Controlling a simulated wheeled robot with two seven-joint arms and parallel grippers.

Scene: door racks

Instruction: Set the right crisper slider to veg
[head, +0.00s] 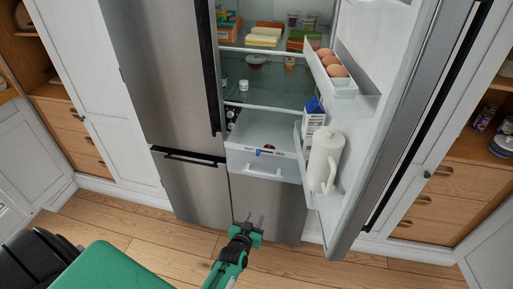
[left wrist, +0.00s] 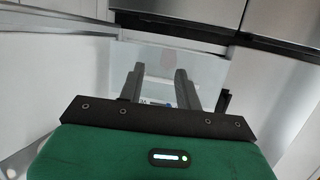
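The fridge's crisper drawer (head: 240,163) shows in the head view below the glass shelves, with a clear front and a pale handle. A small blue slider (head: 258,152) sits on a strip near the top of its front. Lettering beside it is too small to read in the head view. In the left wrist view, part of the lettering and a blue patch (left wrist: 168,105) show between the fingers. My left gripper (head: 255,218) is open and empty, in front of and below the drawer, apart from it. My right gripper is not in view.
The open fridge door (head: 375,130) stands to the right, holding eggs (head: 333,65), a white jug (head: 325,160) and a carton (head: 313,122). A closed steel door (head: 170,80) is left. Wooden floor (head: 150,230) lies in front.

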